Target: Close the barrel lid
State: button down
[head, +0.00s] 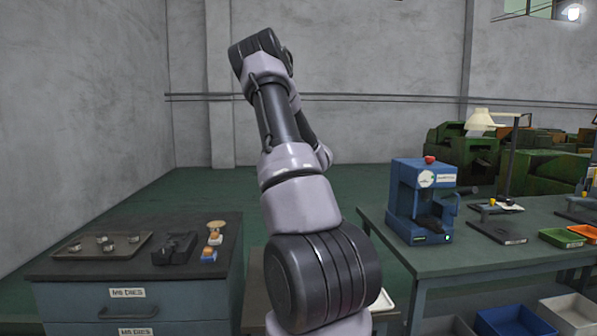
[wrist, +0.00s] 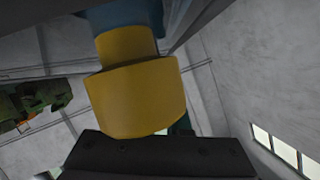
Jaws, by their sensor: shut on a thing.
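A yellow, stepped round piece (wrist: 137,95) with a blue part (wrist: 125,14) at its narrow end fills the middle of the wrist view. My gripper (wrist: 160,150) shows as a dark block at the bottom of that view, right against the yellow piece's wide end, and is shut on it. The fingertips themselves do not show clearly. In the head view my arm rises up and away, and my gripper is hidden behind it. I cannot make out a barrel or a barrel lid in either view.
A drawer cabinet (head: 140,287) with a tray (head: 101,246) and small tools stands at the left. A workbench (head: 470,259) with a blue machine (head: 422,200) stands at the right. Green machines (head: 465,150) are at the back. A low surface between is partly hidden by my arm.

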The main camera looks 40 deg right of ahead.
dwell(0.4)
jog(key=c, duration=0.9)
grip_release()
jog(key=v, duration=1)
jog(key=shift+s+a+r, duration=0.1)
jog(key=shift+s+a, duration=0.05)
jog(key=shift+s, duration=0.2)
